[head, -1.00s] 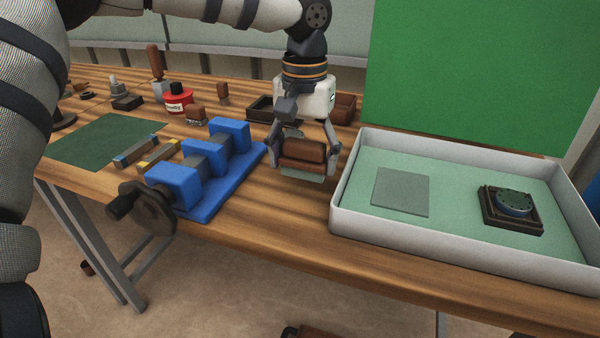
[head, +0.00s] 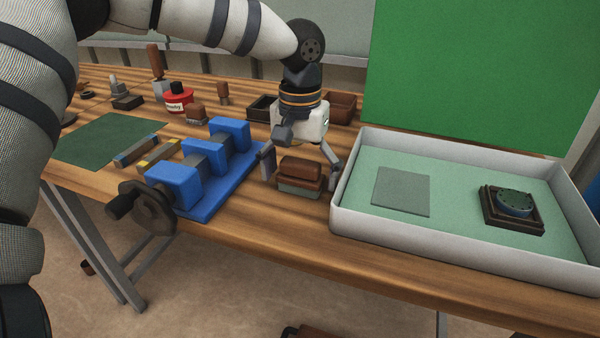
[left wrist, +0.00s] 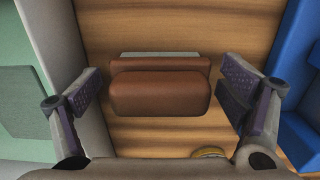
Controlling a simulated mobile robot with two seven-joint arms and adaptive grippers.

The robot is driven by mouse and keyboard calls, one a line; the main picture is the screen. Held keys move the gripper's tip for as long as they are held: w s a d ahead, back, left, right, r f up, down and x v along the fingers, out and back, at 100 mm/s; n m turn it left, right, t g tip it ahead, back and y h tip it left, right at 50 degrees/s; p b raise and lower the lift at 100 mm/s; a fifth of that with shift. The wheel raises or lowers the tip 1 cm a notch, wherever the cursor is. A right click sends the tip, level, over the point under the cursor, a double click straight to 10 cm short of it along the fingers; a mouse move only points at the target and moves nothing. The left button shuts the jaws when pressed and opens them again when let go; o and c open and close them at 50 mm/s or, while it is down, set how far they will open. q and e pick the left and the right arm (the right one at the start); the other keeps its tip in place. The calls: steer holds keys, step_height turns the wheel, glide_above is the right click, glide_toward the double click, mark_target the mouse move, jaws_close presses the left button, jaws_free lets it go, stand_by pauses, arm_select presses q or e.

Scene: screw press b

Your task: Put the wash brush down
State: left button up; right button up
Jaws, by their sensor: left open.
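The wash brush (head: 301,175) has a brown wooden handle block and a pale lower part. It sits on the wooden bench between the blue press and the white tray. It also shows in the left wrist view (left wrist: 160,90). My left gripper (head: 299,172) is open around the brush, with one finger on each side and visible gaps to it in the left wrist view (left wrist: 160,95). My right gripper is not in view.
The blue screw press (head: 205,170) with its dark handwheel stands close on the left. The white tray (head: 345,190) with a green floor is close on the right. A red tin (head: 178,101) and small tools stand farther back.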

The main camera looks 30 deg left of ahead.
mark_target(300, 162)
arm_select(q)
step_height(300, 162, up, 12)
steer(key=shift+r, duration=0.15)
stand_by(0.5)
